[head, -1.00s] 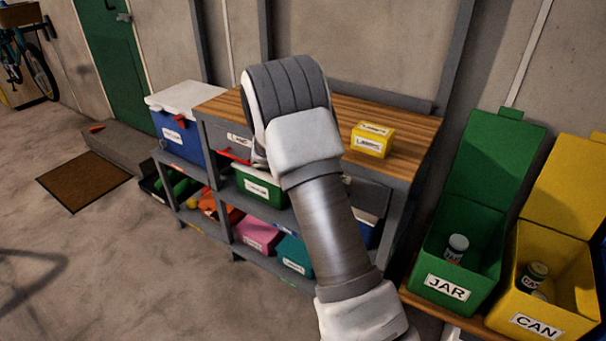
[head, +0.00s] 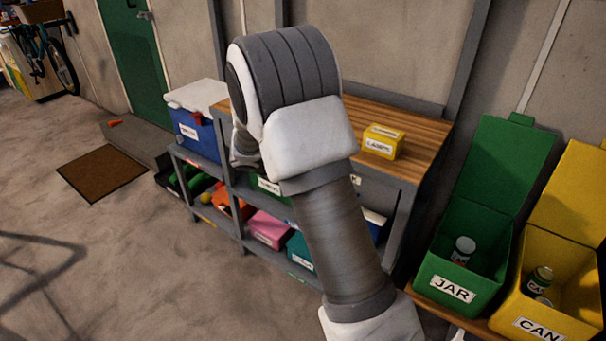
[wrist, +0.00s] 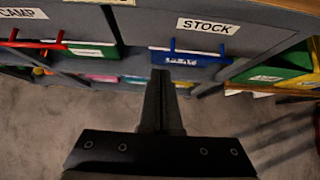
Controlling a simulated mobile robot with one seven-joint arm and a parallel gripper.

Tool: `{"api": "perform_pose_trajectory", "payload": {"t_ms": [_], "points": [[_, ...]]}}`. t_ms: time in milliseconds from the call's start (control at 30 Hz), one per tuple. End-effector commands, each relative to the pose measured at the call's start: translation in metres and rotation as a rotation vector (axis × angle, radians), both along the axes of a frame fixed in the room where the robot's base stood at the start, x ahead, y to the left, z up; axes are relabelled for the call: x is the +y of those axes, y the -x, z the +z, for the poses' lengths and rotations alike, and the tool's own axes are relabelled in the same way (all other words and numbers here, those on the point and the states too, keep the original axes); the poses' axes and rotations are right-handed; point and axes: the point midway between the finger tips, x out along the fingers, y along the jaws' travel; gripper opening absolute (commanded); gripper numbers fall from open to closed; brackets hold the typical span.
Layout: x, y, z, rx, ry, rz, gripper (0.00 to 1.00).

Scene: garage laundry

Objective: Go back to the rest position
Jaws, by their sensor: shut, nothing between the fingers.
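My gripper (wrist: 161,75) shows in the wrist view with its two dark fingers together and nothing between them. It points toward the shelf unit, over the concrete floor, apart from the boxes. In the head view my arm is raised in front of the wooden-topped shelf unit (head: 425,150), and the gripper itself is hidden behind the arm.
A yellow box (head: 382,142) stands on the worktop. A blue cooler with a white lid (head: 196,125) is at its left. An open green JAR bin (head: 455,270) and yellow CAN bin (head: 545,310) stand at right.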

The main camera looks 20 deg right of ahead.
Motion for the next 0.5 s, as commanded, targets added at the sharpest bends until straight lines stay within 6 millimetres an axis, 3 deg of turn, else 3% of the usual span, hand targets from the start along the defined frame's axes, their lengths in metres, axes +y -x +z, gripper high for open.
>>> {"api": "perform_pose_trajectory", "payload": {"t_ms": [267,367,500], "points": [[0.007,0.007,0.012,-0.005,-0.006,-0.009,0.00],[0.005,0.015,0.030,-0.038,-0.042,-0.062,0.00],[-0.001,0.041,0.077,-0.139,-0.158,-0.229,0.00]]}}
